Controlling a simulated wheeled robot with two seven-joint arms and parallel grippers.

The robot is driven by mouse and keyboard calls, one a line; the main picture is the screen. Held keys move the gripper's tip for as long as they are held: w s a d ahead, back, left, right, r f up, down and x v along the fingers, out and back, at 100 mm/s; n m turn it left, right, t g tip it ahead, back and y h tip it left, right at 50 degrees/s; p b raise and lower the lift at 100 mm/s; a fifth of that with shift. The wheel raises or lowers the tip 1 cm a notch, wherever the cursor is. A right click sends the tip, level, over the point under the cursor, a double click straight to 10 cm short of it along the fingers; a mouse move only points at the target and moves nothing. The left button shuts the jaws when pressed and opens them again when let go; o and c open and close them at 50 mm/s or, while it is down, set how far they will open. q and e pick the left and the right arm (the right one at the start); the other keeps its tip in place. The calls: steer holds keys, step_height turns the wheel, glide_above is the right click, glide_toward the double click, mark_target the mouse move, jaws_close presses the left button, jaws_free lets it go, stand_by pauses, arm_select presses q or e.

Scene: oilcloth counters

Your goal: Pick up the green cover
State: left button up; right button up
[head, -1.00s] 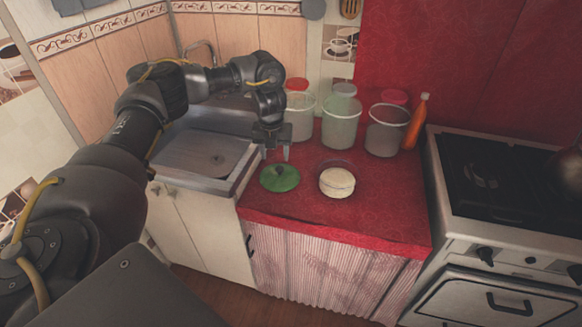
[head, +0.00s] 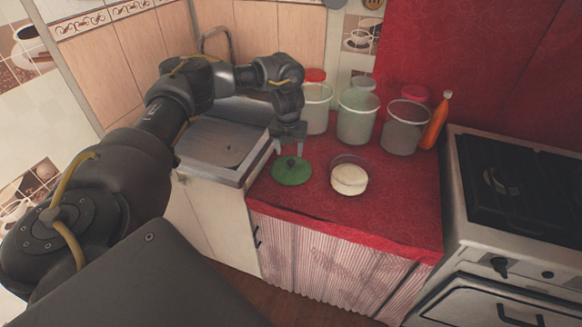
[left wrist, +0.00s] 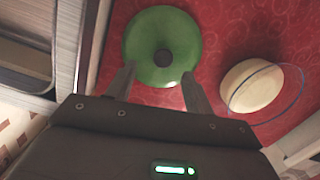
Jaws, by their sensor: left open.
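The green cover (head: 291,171) is a round lid with a dark knob, lying flat on the red counter (head: 330,212) near its left edge. It also shows at the top middle of the left wrist view (left wrist: 163,30). My left gripper (head: 289,150) points down just above and behind the cover, fingers apart and empty. In the left wrist view the two fingertips (left wrist: 154,75) reach the cover's near side, with the knob beyond them and between their lines. I cannot tell whether they touch it. My right gripper is not in view.
A pale round item (head: 349,179) in a clear dish sits right of the cover. Several clear containers (head: 357,116) and an orange bottle (head: 436,121) stand behind. The sink (head: 222,147) is left, the stove (head: 515,185) right. The counter's front is clear.

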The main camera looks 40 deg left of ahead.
mark_target(291, 161)
arm_select(q)
steer(key=f, duration=0.3)
steer(key=f+p, duration=0.1)
steer(key=f, duration=0.1)
steer(key=shift+w, duration=0.4)
steer(key=shift+c, duration=0.4)
jaws_close()
